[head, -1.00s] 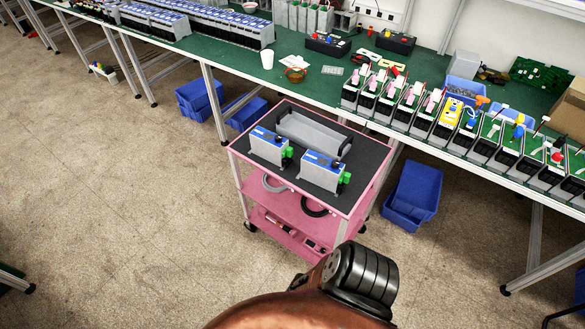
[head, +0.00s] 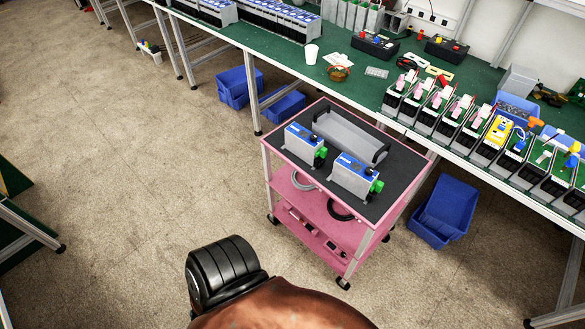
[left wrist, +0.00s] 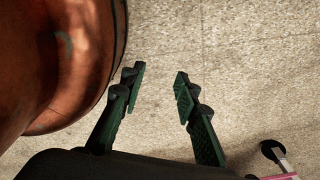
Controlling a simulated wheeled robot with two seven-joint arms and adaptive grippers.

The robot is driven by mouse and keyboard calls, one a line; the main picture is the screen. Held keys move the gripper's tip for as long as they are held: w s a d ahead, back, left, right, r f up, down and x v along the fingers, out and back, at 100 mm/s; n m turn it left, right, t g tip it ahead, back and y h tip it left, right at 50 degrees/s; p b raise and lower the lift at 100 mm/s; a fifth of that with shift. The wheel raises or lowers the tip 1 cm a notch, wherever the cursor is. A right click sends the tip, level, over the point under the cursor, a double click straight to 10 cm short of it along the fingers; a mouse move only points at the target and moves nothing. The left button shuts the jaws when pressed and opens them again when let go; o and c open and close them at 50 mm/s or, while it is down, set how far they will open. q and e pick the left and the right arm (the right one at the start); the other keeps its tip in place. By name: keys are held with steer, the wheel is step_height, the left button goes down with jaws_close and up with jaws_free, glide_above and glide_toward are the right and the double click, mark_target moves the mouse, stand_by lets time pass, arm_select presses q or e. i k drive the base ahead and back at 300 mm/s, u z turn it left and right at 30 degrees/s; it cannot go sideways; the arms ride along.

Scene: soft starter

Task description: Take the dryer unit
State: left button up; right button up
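No thing in view is marked as the dryer unit, so I cannot tell which it is. Two grey box units with blue tops and green connectors, a left one (head: 304,145) and a right one (head: 354,177), stand upright on the dark top (head: 405,165) of a pink cart. A long grey tray-like piece with black end handles (head: 350,134) lies behind them. My left gripper (left wrist: 160,82) is open and empty over bare floor in the left wrist view, apart from the cart. It is not visible in the head view. My right gripper is in neither view.
The pink cart (head: 327,215) has lower shelves with cable coils. Behind it runs a green-topped workbench (head: 345,92) with rows of devices. Blue bins (head: 446,208) lie on the floor beside the cart. A cart wheel (left wrist: 270,150) shows at lower right in the wrist view.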

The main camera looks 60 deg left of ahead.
mark_target(349, 172)
steer(key=u, duration=1.7)
